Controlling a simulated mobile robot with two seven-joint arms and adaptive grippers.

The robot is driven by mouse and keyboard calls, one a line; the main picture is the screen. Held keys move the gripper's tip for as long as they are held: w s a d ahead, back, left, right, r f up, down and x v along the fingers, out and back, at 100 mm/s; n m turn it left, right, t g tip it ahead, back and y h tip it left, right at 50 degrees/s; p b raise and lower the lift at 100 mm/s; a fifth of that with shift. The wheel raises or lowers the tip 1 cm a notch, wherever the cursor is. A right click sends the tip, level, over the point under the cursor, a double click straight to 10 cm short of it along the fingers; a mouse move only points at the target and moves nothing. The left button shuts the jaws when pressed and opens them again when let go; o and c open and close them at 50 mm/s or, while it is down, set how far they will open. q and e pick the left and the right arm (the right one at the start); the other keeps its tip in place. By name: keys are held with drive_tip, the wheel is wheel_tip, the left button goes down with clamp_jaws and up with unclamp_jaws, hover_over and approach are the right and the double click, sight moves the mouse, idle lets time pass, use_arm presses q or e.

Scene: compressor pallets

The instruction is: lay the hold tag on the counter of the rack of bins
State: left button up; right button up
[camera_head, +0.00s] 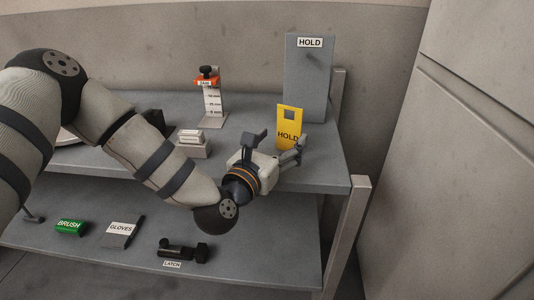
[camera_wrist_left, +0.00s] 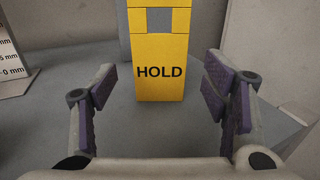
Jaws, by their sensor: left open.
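The yellow hold tag (camera_head: 289,122), marked HOLD with a square hole near its top, is upright at the right end of the grey upper shelf (camera_head: 325,176). In the left wrist view the tag (camera_wrist_left: 160,52) faces me, just beyond and between the fingers. My left gripper (camera_head: 277,142) is open in front of it, with a finger to each side and nothing held. I cannot tell whether the tag's lower edge touches the shelf. My right gripper is not in view. I can make out no rack of bins.
A grey HOLD board (camera_head: 308,85) with a peg stands behind the tag. A gauge stand (camera_head: 214,106) and a small labelled block (camera_head: 194,145) are to the left.

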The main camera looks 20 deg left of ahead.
use_arm(q)
drive_tip(key=s+a, duration=0.1)
drive_tip(key=s, duration=0.8)
drive_tip(key=s+d+f+m+g+h, duration=0.1)
drive_tip(key=s+d+f+m+g, duration=0.1)
drive_tip(key=s+f+m+g, duration=0.35)
drive_tip(key=s+d+f+m+g, duration=0.2)
drive_tip(key=s+f+m, duration=0.4)
drive_tip(key=f, duration=0.4)
drive_tip(key=s+d+f+m+g+h, duration=0.1)
drive_tip(key=s+d+f+m+g, duration=0.1)
drive_tip(key=s+f+m+g, duration=0.45)
drive_tip(key=s+a+f+m+g+y, duration=0.1)
drive_tip(key=s+a+f+m+g, duration=0.1)
drive_tip(key=s+m, duration=0.3)
drive_tip(key=s+a+f+m+g+y, duration=0.1)
drive_tip(key=s+a+f+m+g, duration=0.1)
drive_tip(key=s+m, duration=0.4)
drive_tip(key=s+a+f+m+g+y, duration=0.2)
drive_tip(key=s+a+m, duration=0.3)
drive_tip(key=s, duration=0.7)
drive_tip(key=shift+a+f+g, duration=0.35)
drive_tip(key=shift+f+g, duration=0.25)
drive_tip(key=shift+f, duration=0.2)
